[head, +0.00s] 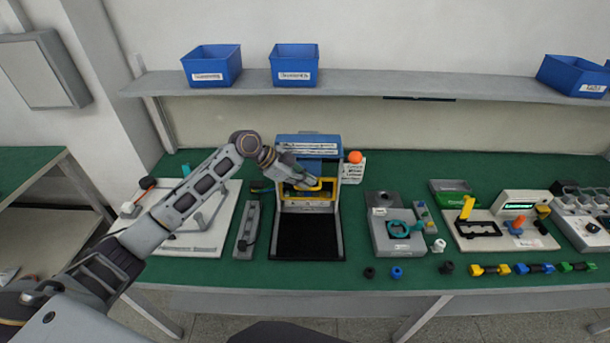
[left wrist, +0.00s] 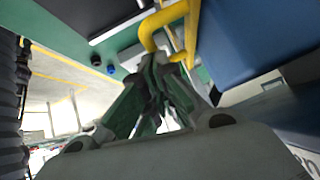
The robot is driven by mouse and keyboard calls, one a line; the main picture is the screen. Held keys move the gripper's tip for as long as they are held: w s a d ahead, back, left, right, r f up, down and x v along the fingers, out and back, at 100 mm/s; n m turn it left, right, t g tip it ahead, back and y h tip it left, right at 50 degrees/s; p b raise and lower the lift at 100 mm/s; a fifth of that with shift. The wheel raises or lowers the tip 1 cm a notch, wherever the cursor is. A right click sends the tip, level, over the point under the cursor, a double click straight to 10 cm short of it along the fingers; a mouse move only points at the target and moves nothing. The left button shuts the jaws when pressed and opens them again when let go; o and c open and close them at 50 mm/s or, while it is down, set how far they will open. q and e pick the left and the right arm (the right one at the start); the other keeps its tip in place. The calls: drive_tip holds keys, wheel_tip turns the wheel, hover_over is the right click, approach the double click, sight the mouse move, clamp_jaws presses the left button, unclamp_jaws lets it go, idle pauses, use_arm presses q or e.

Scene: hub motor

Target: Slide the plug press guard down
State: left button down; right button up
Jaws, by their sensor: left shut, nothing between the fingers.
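The plug press (head: 308,142) stands at the back of the green bench, with a blue top and a black bed (head: 307,237) in front. Its guard has a yellow handle (head: 322,184), which also shows in the left wrist view (left wrist: 152,28). My left gripper (head: 306,184) is at this handle, its fingers closed together with nothing between them. In the left wrist view the fingertips (left wrist: 168,62) are right by the bend of the yellow bar; whether they touch it I cannot tell. My arm hides part of the press's left side. My right gripper is not in view.
An orange ball-shaped knob (head: 355,157) and a white label card (head: 352,170) are at the press's right. A grey fixture with a teal handle (head: 397,232) stands further right. A narrow grey strip (head: 248,230) lies left of the press. Blue bins (head: 212,66) stand on the shelf above.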

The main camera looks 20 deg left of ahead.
use_arm(q)
wheel_tip(320, 180, down, 3)
drive_tip(key=shift+s+r+b, duration=0.1)
drive_tip(key=shift+s+b, duration=0.05)
drive_tip(key=shift+b, duration=0.2)
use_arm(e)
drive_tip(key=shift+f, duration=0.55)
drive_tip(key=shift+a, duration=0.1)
use_arm(q)
drive_tip(key=shift+d, duration=0.1)
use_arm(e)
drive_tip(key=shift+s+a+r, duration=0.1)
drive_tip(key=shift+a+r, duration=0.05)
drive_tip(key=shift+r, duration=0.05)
